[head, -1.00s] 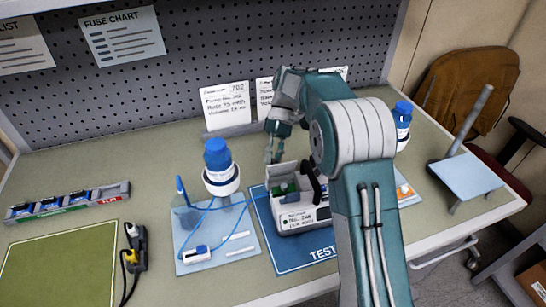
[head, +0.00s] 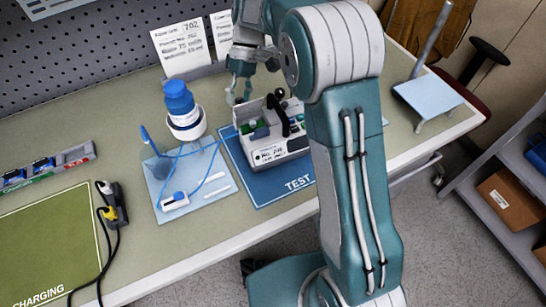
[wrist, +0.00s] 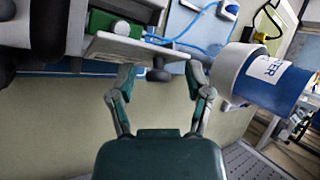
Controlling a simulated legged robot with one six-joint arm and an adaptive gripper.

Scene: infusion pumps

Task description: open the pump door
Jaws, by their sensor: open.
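The infusion pump (head: 284,152), a light grey box with a label, black handle and green part, stands on the blue TEST mat (head: 253,188). My gripper (head: 238,93) is at the pump's far left side, pointing down. In the wrist view its two fingers (wrist: 160,84) are spread on either side of a small dark knob (wrist: 158,75) under a pale panel of the pump (wrist: 130,49). The panel may be the door; I cannot tell how far it stands open. Finger contact is unclear. My arm hides the pump's right side in the head view.
The bottle is close to one finger in the wrist view (wrist: 283,83). Cards (head: 182,50) stand behind. A green charging mat (head: 50,245) lies at the left.

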